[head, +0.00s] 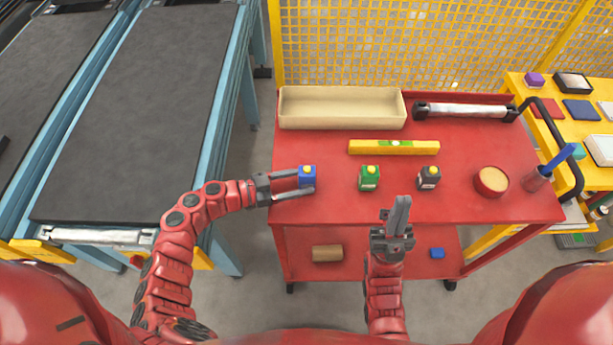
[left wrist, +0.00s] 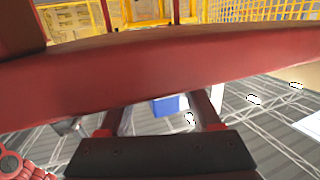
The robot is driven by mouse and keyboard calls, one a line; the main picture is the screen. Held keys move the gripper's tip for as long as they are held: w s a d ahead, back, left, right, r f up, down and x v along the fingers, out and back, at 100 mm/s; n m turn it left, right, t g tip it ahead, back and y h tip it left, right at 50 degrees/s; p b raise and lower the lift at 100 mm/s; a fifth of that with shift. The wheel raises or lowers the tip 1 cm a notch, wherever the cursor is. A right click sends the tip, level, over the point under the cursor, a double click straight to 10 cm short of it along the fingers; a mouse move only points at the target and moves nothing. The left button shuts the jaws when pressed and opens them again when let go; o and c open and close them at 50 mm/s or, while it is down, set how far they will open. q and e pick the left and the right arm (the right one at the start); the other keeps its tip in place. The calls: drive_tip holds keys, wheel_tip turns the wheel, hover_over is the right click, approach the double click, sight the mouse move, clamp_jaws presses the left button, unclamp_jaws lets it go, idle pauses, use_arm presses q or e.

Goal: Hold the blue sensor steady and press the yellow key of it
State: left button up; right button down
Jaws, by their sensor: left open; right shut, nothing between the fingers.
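The blue sensor (head: 306,179) with its yellow key (head: 307,169) on top stands upright near the left edge of the red cart top. My left gripper (head: 300,182) is open, with its fingers on either side of the sensor; I cannot tell whether either touches it. In the left wrist view the blue sensor (left wrist: 168,106) shows between the open fingers (left wrist: 162,117), partly hidden behind a red slab. My right gripper (head: 401,202) is shut and empty, fingers pointing forward, near the front edge of the cart, right of the sensor.
A green sensor (head: 369,180) and a dark sensor (head: 429,180), each with a yellow key, stand to the right. Behind are a yellow level (head: 394,147) and a beige tray (head: 342,124). A round container (head: 491,182) stands farther right. The cart top (head: 337,208) is clear in front.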

use_arm(q)
drive_tip(key=shift+w+d, duration=0.15)
drive_tip(key=shift+d, duration=0.3)
drive_tip(key=c, duration=0.8)
drive_tip(key=shift+f, duration=0.1)
idle(1.6)
